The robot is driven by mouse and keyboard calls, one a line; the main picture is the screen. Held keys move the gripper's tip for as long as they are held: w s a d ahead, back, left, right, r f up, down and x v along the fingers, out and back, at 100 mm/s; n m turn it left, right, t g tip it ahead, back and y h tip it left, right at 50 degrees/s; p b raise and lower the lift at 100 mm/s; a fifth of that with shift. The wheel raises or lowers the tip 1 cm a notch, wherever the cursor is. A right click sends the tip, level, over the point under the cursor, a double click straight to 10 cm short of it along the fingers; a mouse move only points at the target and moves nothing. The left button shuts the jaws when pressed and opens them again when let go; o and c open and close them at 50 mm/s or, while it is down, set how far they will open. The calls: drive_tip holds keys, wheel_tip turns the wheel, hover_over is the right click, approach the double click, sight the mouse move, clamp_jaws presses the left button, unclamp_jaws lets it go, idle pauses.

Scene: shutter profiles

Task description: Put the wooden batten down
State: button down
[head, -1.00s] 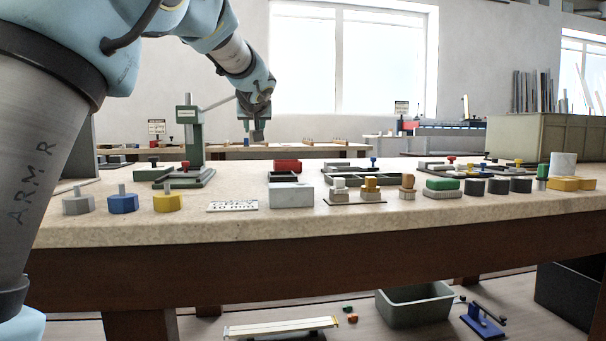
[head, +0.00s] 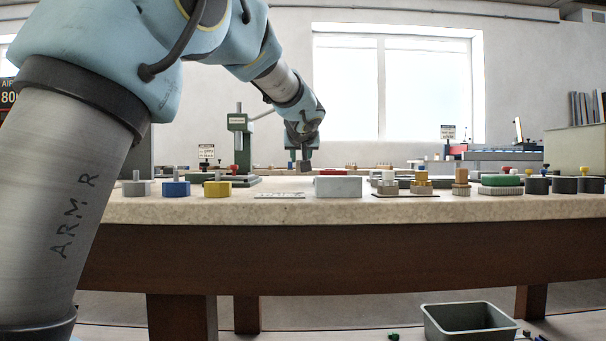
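My gripper (head: 304,160) points down at the end of my arm, above the far part of the workbench in this view. A small dark block-like shape (head: 305,167) shows at its tip. I cannot tell whether this is the fingers or the end of something held. The fingertips are too small and dark to show whether they are open or shut. I cannot make out the wooden batten for certain in the current view.
The workbench (head: 330,208) carries blocks along its front edge: grey (head: 137,188), blue (head: 176,188), yellow (head: 217,189) and a pale box (head: 338,187). A green press (head: 240,140) stands behind. Knobs and dark cylinders (head: 537,185) crowd the right. A grey bin (head: 470,322) sits below.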

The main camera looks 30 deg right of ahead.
drive_tip(key=shift+f+b, duration=0.5)
drive_tip(key=shift+f, duration=0.95)
drive_tip(key=shift+f, duration=0.2)
drive_tip(key=c, duration=0.6)
unclamp_jaws()
drive_tip(key=shift+r, duration=0.1)
